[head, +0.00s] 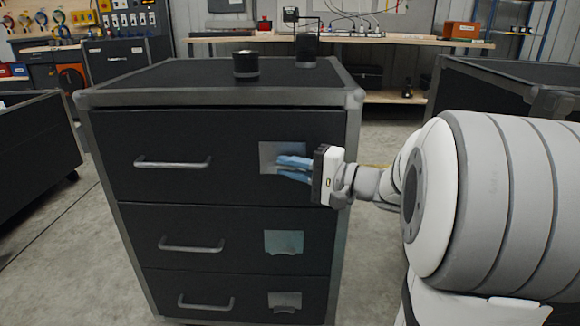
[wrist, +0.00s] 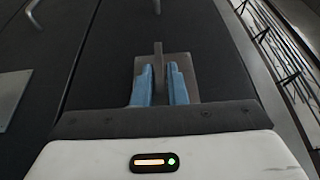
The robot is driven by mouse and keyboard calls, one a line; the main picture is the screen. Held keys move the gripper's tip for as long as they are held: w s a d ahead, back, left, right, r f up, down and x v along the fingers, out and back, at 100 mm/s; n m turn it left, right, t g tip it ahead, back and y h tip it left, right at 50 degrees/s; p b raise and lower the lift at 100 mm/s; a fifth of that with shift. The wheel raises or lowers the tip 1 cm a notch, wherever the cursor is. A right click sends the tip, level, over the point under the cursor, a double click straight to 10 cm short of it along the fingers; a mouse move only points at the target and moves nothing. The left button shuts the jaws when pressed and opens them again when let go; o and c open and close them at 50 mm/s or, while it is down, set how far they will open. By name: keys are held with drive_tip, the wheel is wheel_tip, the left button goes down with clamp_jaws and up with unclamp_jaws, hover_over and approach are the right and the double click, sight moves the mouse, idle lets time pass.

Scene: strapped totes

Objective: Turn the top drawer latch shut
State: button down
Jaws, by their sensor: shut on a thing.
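The black top drawer (head: 130,140) sits flush in the cabinet front. Its latch has a grey square plate (head: 267,150), partly covered by my fingers in the head view. In the wrist view the plate (wrist: 187,66) lies behind my fingers, and a thin grey latch lever (wrist: 158,52) shows between and beyond them. My gripper (head: 281,167) has blue fingers at the latch; in the wrist view the gripper (wrist: 159,85) is shut on the lever, one finger on each side. The lever's near part is hidden, and its exact turn is hard to tell.
Below are the middle drawer latch (head: 284,243) and bottom drawer latch (head: 285,301). The top drawer handle (head: 172,163) is left of my gripper. A dark round canister (head: 246,64) stands on the cabinet top (head: 170,82). A dark tote (head: 510,75) stands at right.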

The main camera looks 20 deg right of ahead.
idle(0.3)
drive_tip(key=c, duration=1.6)
unclamp_jaws()
drive_tip(key=shift+o, duration=0.2)
drive_tip(key=p+v, duration=0.2)
drive_tip(key=v, duration=0.5)
drive_tip(key=shift+s+d, duration=0.25)
drive_tip(key=shift+d, duration=0.05)
drive_tip(key=shift+a+r+p, duration=0.1)
drive_tip(key=shift+p, duration=0.25)
